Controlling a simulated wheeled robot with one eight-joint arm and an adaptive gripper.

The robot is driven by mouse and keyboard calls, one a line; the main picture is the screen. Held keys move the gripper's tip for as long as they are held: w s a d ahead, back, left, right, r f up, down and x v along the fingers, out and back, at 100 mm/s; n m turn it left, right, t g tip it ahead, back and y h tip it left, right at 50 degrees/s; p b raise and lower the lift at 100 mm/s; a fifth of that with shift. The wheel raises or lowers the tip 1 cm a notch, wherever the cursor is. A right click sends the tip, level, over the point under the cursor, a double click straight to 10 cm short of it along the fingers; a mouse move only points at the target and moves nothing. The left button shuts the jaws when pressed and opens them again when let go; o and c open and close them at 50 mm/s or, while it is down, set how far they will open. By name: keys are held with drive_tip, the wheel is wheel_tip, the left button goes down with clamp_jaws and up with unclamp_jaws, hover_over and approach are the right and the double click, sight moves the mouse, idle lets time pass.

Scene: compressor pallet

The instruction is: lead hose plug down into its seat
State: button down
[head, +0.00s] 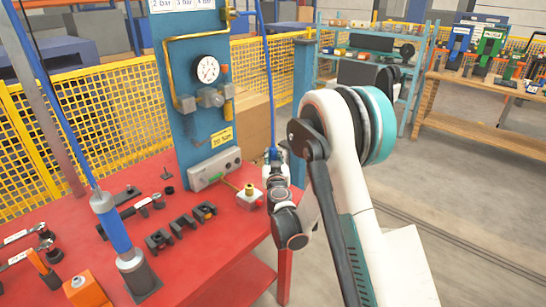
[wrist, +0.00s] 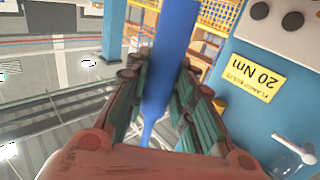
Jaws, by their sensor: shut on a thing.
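My gripper (head: 274,158) is beside the right edge of the red bench, in front of the blue panel. In the wrist view, its green-padded fingers (wrist: 160,85) are shut on a blue hose (wrist: 170,45), which runs up between them and narrows below. In the head view the blue hose (head: 267,75) hangs down from the top to the gripper. The plug's tip is hidden by my fingers and wrist. A brass fitting on a pale block (head: 250,196) stands on the bench just left of my wrist; I cannot tell whether it is the seat.
The blue panel (head: 185,100) carries a gauge (head: 207,69), brass pipework and a yellow label (head: 221,137). A grey box (head: 214,168) stands at its foot. A blue cylinder (head: 112,225), black clamps (head: 180,226) and an orange block (head: 85,290) occupy the red bench (head: 200,265).

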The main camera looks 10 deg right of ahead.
drive_tip(key=shift+f, duration=0.45)
drive_tip(key=c, duration=1.3)
unclamp_jaws()
drive_tip(key=s+a, duration=0.1)
drive_tip(key=s, duration=0.6)
drive_tip(key=shift+s, duration=0.25)
drive_tip(key=shift+a, duration=0.1)
